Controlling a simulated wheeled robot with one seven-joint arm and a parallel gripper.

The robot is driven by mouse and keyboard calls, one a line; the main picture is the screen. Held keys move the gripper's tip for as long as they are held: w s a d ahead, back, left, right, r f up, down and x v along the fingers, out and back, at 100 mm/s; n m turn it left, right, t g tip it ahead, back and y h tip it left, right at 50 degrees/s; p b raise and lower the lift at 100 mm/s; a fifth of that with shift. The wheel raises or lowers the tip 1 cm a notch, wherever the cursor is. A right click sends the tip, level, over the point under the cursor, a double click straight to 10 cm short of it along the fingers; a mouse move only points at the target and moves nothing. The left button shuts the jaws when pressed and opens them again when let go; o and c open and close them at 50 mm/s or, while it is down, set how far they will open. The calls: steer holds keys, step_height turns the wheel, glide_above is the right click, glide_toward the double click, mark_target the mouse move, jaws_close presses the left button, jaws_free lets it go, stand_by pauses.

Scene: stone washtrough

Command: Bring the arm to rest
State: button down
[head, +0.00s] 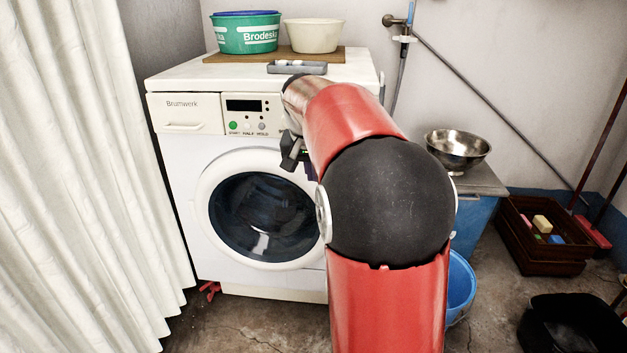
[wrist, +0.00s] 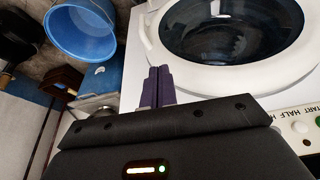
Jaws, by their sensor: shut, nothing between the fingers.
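My arm reaches forward in the head view, bent, toward the front of a white washing machine (head: 185,155). My gripper (head: 308,168) is mostly hidden behind my arm there, in front of the machine's control panel and door rim. In the wrist view my gripper (wrist: 158,88) shows its two purple fingers side by side, shut, with nothing between them. The round door (wrist: 230,30) lies beyond the fingers and appears closed in the head view.
On the machine stand a green tub (head: 247,36), a cream basin (head: 313,36) and a grey tray (head: 297,67). A steel bowl (head: 457,148), a blue bucket (head: 460,285) and a brown crate (head: 540,255) are at right. A white curtain (head: 75,180) hangs at left.

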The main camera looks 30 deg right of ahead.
steer(key=s+a+r+n+t+y+p, duration=0.1)
steer(key=s+a+r+n+p, duration=0.1)
steer(key=s+a, duration=0.45)
steer(key=s+a+r+n+y+p, duration=0.15)
steer(key=s+a, duration=0.25)
steer(key=s, duration=0.5)
steer(key=s+a+f+n+p, duration=0.1)
steer(key=s+a+f+n, duration=0.1)
steer(key=s, duration=0.4)
steer(key=s+a+f+n+t, duration=0.1)
steer(key=s+a+f+n, duration=0.1)
steer(key=s+a, duration=0.2)
steer(key=shift+s+f+p, duration=0.15)
steer(key=shift+s+p, duration=0.2)
steer(key=shift+s, duration=0.7)
